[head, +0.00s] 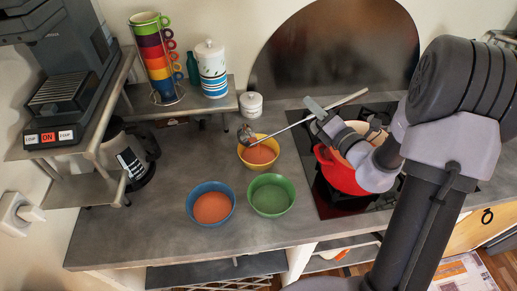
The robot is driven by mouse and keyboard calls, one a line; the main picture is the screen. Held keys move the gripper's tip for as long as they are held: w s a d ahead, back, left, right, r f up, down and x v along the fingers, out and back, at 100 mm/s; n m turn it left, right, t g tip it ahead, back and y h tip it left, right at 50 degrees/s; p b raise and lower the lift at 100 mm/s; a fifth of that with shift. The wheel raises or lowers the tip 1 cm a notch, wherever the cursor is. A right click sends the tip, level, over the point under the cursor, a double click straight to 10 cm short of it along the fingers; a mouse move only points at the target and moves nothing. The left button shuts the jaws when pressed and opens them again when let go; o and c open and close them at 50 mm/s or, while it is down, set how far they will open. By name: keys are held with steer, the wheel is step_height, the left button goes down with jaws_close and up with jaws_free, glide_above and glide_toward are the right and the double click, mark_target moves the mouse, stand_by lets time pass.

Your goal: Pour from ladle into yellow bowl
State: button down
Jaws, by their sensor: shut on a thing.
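My gripper (322,119) is shut on the handle of a metal ladle (301,121). The ladle slants down to the left, and its small scoop (246,134) is over the back left rim of the yellow bowl (270,164). The yellow bowl sits on the grey counter and holds orange-brown contents. I cannot tell whether anything is in the scoop or flowing from it. A red pot (340,177) with similar orange contents stands on the black hob, partly hidden by my arm.
A blue bowl (190,208) with orange contents and a green bowl (289,203) with green contents stand in front. A small white lidded jar (251,104) is behind the yellow bowl. A shelf with stacked cups (157,50) and a coffee machine (75,70) are left. The counter's front left is clear.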

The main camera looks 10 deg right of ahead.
steer(key=shift+d+f+m+b, duration=0.25)
steer(key=shift+d+m+b, duration=0.15)
steer(key=shift+d, duration=0.15)
steer(key=shift+d+f+m+b, duration=0.2)
steer(key=shift+d+m+b, duration=0.15)
steer(key=shift+d, duration=0.2)
stand_by(0.9)
